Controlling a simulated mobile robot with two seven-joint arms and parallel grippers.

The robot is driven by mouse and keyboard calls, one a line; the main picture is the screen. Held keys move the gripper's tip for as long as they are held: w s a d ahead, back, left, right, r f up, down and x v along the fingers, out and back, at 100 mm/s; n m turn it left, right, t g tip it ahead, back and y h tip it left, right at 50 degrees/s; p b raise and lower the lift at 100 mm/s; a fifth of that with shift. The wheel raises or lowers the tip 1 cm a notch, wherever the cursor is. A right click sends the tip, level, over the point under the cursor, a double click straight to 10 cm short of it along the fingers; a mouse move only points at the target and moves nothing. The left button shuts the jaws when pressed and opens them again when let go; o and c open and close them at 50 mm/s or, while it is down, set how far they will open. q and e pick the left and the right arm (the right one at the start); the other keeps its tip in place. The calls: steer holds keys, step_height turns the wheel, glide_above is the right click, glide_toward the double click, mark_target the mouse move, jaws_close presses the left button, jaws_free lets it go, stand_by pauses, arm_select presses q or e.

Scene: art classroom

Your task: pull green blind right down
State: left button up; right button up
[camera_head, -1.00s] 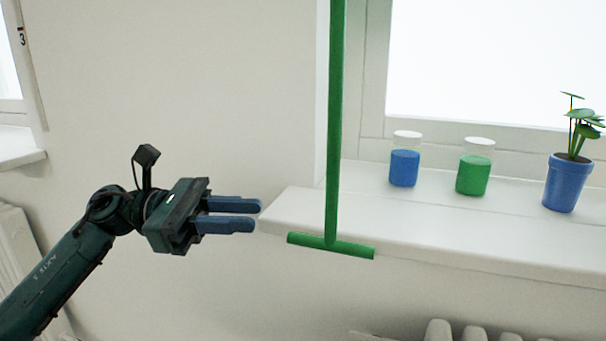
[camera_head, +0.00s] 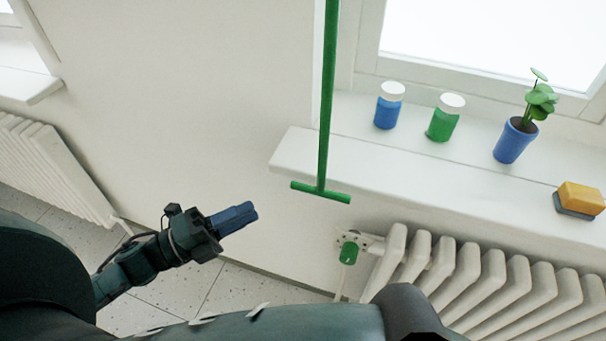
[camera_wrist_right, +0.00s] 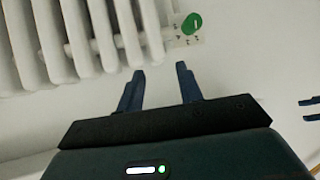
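The green pull rod (camera_head: 326,95) hangs in front of the window sill and ends in a green crossbar (camera_head: 320,192). The green blind itself is not in view. My left gripper (camera_head: 252,216) is below and left of the crossbar, apart from it and empty. Its blue fingers overlap in the head view, but they also show with a gap at the right edge of the right wrist view (camera_wrist_right: 308,110). My right gripper (camera_wrist_right: 160,72) is open and empty, facing the radiator and its green valve knob. The rod does not show in the right wrist view.
On the sill (camera_head: 400,165) stand a blue jar (camera_head: 386,112), a green jar (camera_head: 441,124), a potted plant (camera_head: 511,142) and a yellow sponge (camera_head: 580,197). A white radiator (camera_head: 470,270) with a green valve knob (camera_head: 348,253) is below. Another radiator (camera_head: 50,165) is at left.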

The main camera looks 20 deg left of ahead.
mark_target(303, 184)
arm_select(q)
steer(key=p+x, duration=0.2)
steer(key=x, duration=1)
steer(key=shift+d, duration=0.1)
jaws_close()
